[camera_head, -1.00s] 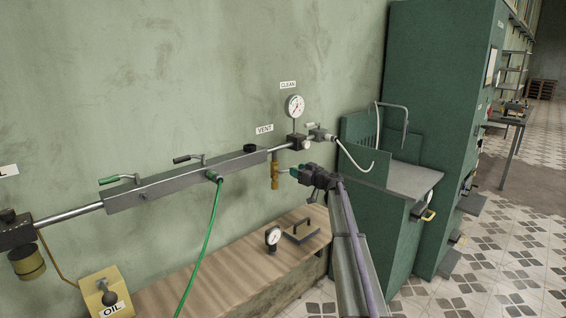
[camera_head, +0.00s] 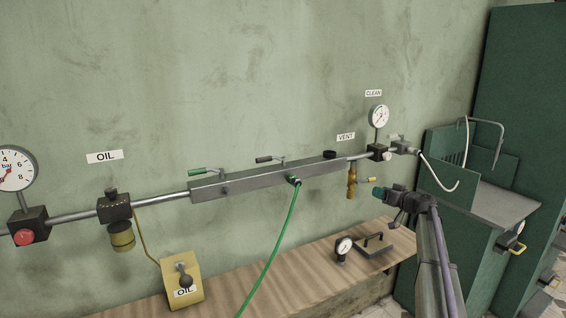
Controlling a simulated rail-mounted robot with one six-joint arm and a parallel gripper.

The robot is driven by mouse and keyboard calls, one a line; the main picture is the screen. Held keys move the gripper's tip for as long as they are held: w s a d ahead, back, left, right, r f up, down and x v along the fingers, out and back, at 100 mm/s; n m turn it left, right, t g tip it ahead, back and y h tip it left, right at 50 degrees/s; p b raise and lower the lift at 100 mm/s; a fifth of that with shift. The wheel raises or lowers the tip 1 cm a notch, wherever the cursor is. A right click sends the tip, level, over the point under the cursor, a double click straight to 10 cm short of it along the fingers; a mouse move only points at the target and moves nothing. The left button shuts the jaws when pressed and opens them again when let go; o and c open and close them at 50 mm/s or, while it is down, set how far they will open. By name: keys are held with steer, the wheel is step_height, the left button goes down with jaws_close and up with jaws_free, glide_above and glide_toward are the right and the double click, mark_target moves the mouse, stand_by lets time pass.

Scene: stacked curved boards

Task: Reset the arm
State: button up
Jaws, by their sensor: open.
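My arm (camera_head: 437,262) rises from the bottom right of the head view. My gripper (camera_head: 379,192) is at its upper end, pointing left, with a green part at its tip. It is open, and I see nothing held in it. It is just right of and below the brass vent valve (camera_head: 352,182), whose small yellow handle (camera_head: 368,179) sticks out to the right. The gripper looks apart from the handle, though the depth between them is hard to judge.
A grey manifold bar (camera_head: 265,181) with levers and a green hose (camera_head: 278,240) runs along the wall. A wooden bench (camera_head: 310,275) below carries a yellow oil box (camera_head: 182,282), a small gauge (camera_head: 343,247) and a handled plate (camera_head: 375,250). A green cabinet (camera_head: 455,240) stands right.

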steer(key=s+a+f+m+g+h, duration=0.1)
steer(key=s+a+f+g+h, duration=0.1)
steer(key=s+a+f+g, duration=0.3)
steer(key=s+a+f+m+g+h, duration=0.1)
steer(key=s+a+f+g+h, duration=0.2)
steer(key=s+a, duration=1)
steer(key=s+a+f+g+h, duration=0.3)
steer(key=s+a+f+g, duration=0.3)
steer(key=s, duration=2.3)
steer(key=shift+a+f+m+g, duration=0.35)
steer(key=shift+a+f, duration=0.2)
steer(key=shift+a, duration=1.15)
